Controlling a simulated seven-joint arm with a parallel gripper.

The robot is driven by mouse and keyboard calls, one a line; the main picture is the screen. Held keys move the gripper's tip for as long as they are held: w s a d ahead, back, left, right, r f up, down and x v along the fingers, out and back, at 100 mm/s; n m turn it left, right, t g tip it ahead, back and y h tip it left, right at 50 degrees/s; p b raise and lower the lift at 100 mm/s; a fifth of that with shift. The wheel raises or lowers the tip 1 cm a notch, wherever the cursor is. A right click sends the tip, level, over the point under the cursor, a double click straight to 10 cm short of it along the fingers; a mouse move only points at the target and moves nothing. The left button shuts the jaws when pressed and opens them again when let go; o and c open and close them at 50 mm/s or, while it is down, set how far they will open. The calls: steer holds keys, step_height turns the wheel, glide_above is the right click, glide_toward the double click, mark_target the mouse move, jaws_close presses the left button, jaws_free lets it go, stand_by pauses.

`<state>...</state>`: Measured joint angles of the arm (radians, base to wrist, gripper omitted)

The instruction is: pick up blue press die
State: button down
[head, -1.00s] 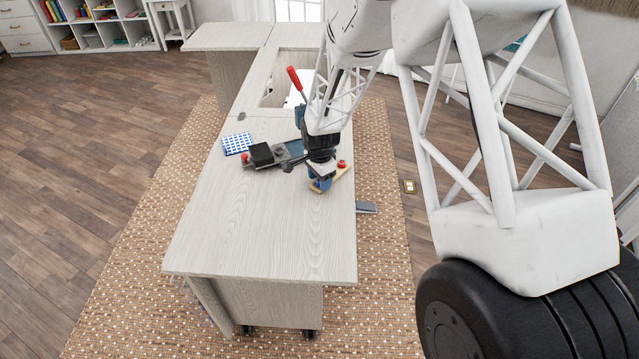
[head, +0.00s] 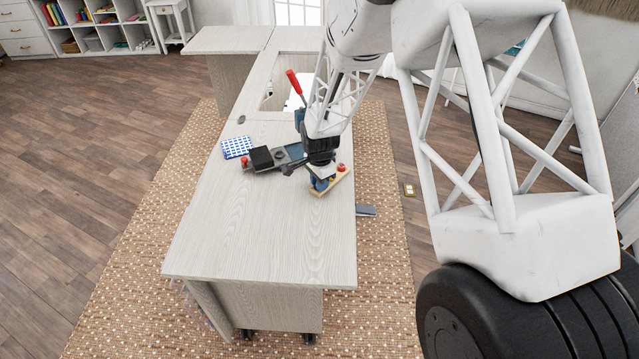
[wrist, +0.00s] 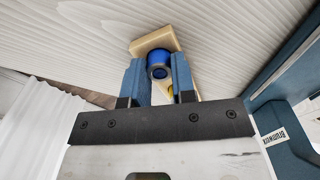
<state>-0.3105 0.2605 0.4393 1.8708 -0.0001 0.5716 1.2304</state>
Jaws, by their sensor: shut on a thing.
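The blue press die (wrist: 158,56) is a small blue cylinder standing at one end of a light wooden strip. In the wrist view my gripper (wrist: 158,72) has its two blue fingers on either side of the die, shut on it. In the head view my gripper (head: 319,181) is low over the cabinet top, and the die under it is mostly hidden by the gripper. The wooden strip (wrist: 150,42) lies beneath the die; it also shows in the head view (head: 338,181). I cannot tell whether the die is clear of the strip.
A red-handled press (head: 293,82) with a blue-grey base (head: 292,152) stands just behind my gripper. A red knob (head: 341,167) sits on the strip. The front cabinet top (head: 260,235) is clear.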

steer(key=shift+r, duration=1.5)
steer(key=shift+s+r, duration=0.2)
steer(key=s+d, duration=0.1)
steer(key=s, duration=0.4)
steer(key=s+d+r, duration=0.1)
steer(key=s+d, duration=0.1)
steer(key=s, duration=0.3)
steer(key=s+d, duration=0.1)
steer(key=s, duration=0.4)
steer(key=shift+d+r, duration=0.25)
steer(key=shift+d, duration=0.1)
